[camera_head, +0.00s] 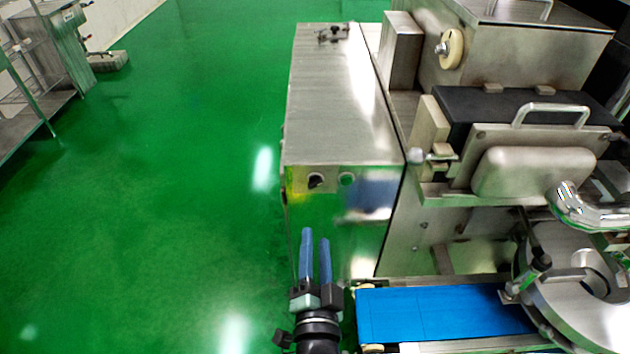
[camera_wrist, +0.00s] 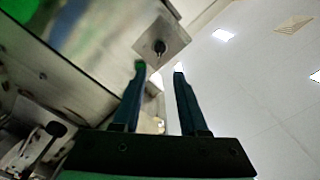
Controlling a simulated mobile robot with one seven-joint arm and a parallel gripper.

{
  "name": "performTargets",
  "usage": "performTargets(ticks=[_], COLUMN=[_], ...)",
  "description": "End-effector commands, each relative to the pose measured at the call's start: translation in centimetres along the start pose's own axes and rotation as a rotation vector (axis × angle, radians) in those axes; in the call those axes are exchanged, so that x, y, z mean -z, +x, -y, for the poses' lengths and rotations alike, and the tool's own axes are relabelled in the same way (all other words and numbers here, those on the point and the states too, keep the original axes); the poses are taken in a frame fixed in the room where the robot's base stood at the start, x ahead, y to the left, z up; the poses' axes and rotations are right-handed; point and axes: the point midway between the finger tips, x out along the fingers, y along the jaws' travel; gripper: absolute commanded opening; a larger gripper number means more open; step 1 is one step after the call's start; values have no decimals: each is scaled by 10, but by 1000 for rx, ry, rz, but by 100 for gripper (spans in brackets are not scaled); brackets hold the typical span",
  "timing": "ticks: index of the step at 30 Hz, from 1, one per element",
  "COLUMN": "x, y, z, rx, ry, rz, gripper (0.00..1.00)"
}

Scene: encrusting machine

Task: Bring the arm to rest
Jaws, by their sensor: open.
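My gripper (camera_head: 315,240) points up in the head view, with two blue fingers standing apart and nothing between them. It is in front of the lower front face of the steel cabinet (camera_head: 340,105), left of the blue conveyor belt (camera_head: 440,312). In the wrist view my gripper (camera_wrist: 158,72) shows its two dark fingers apart and empty. Beyond the left fingertip there is a square steel plate with a black knob (camera_wrist: 160,47). Whether the fingers touch the cabinet cannot be told.
The encrusting machine (camera_head: 530,170) with handles and pipes fills the right side. Open green floor (camera_head: 150,200) lies to the left, with a steel rack (camera_head: 50,80) at far left.

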Motion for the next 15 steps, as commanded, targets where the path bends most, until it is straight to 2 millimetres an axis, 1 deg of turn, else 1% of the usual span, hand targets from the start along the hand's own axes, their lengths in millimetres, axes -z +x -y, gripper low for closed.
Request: performTargets(ticks=[3,5,7,8,11,12,14,15], x=[0,3,12,19,52,70,99,118], y=[0,2,8,13,29,34,40,42], z=[0,4,17,26,70,93,129,154], rx=[0,6,26,40,102,132,177,204], ry=[-1,-6,-25,-39,-110,-150,-214,-260], rz=[0,-4,-17,-27,-72,-99,-145,-179], gripper=[42,42,42,42,42,42,42,42])
